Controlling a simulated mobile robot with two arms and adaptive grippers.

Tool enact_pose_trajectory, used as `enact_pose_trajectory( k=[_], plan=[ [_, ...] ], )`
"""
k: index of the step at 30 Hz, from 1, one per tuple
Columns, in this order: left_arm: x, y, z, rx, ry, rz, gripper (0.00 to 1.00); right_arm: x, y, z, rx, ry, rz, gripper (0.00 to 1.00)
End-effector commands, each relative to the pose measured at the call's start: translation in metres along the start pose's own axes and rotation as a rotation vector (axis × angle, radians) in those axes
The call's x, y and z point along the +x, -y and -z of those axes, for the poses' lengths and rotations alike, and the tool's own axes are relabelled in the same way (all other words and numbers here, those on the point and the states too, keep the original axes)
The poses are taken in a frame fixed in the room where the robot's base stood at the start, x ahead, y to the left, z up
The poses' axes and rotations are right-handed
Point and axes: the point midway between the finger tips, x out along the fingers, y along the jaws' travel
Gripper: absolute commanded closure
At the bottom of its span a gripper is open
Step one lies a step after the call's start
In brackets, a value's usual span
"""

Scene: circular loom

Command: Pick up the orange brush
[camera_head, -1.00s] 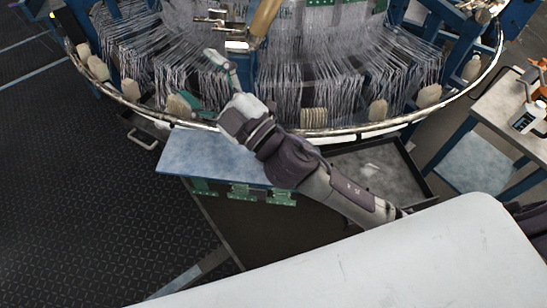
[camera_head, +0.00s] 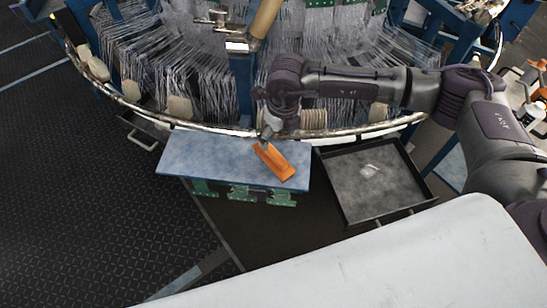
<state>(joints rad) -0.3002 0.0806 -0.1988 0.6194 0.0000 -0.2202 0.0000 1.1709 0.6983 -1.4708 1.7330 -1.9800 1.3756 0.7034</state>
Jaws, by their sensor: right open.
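The orange brush (camera_head: 275,163) lies on the blue-grey tabletop (camera_head: 205,155) below the loom's front rim, slanting from upper left to lower right. My right gripper (camera_head: 266,137) is open and points down at the brush's upper left end. It covers that end, so I cannot tell whether the fingers touch the brush. My left gripper is not in view.
The loom's metal ring (camera_head: 215,126) curves close behind the brush, with wooden pegs and white threads. An open grey drawer (camera_head: 365,190) with a small pale item is to the right. A white surface (camera_head: 390,260) fills the front. A white container (camera_head: 527,117) stands far right.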

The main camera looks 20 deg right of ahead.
Motion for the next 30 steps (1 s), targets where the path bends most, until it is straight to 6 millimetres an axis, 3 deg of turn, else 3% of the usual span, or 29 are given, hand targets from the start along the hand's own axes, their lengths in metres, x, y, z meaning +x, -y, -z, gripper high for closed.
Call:
enact_pose_trajectory(
  k=[7,14,24,30],
  plan=[
    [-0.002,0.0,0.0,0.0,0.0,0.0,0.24,0.047,-0.002,0.0,0.0,-0.002,-0.004,0.19],
    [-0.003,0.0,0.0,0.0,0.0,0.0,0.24,0.063,-0.003,0.0,-0.002,0.0,-0.004,0.19],
    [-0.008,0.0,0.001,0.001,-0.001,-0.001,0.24,0.108,-0.008,0.0,-0.001,0.0,-0.006,0.19],
    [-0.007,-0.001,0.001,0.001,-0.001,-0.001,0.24,0.111,-0.007,0.0,-0.002,0.001,-0.005,0.19]
  ],
)
